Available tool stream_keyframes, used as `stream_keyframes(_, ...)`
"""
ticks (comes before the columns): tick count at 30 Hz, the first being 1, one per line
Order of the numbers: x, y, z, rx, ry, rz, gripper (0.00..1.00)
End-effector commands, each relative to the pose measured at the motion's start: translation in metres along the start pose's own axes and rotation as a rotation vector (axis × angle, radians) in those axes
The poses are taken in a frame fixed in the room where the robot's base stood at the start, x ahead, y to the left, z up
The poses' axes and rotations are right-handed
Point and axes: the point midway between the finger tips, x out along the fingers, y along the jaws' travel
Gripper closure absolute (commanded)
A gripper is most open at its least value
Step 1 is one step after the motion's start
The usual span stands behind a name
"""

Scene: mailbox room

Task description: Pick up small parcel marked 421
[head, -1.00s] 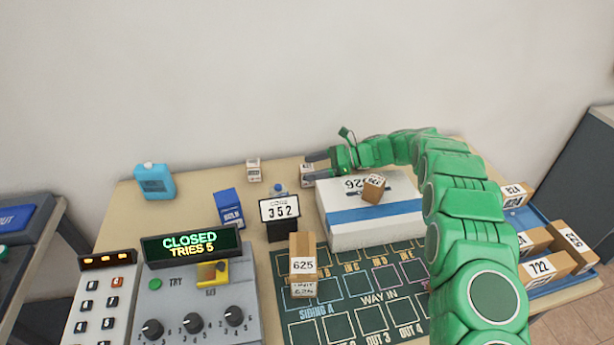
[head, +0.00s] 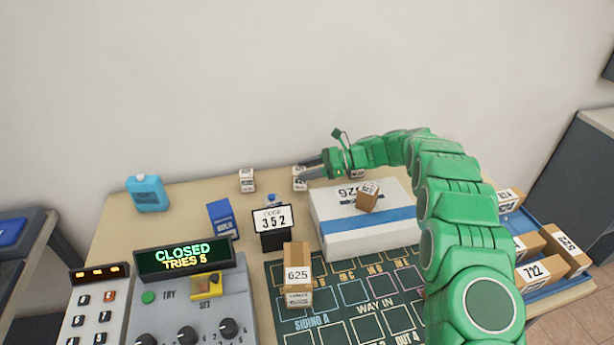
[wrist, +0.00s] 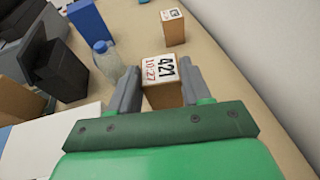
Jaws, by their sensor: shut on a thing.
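The small parcel marked 421 (wrist: 162,70) is a brown box with a white top, black 421 and red digits in the wrist view. My gripper (wrist: 160,86) is shut on it, with one grey finger on each side. In the head view the parcel (head: 299,184) is at the back of the table, behind the white box, partly hidden by my gripper (head: 304,171). I cannot tell whether it is lifted off the table.
A large white box (head: 365,238) with a small parcel (head: 368,198) on top stands close in front. A similar small parcel (head: 247,180) is to the left. A code stand (head: 272,220), blue box (head: 222,219), blue jug (head: 147,193) and parcel 625 (head: 297,272) stand nearby.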

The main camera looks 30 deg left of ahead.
Motion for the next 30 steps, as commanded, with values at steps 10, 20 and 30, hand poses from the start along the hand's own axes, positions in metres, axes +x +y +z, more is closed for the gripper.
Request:
stream_keyframes(10, -0.013, 0.021, 0.03, -0.001, 0.001, -0.002, 0.86)
stream_keyframes(20, -0.026, 0.049, 0.06, -0.001, 0.001, -0.001, 0.86)
stream_keyframes(30, -0.036, 0.09, 0.076, 0.002, -0.001, -0.001, 0.86)
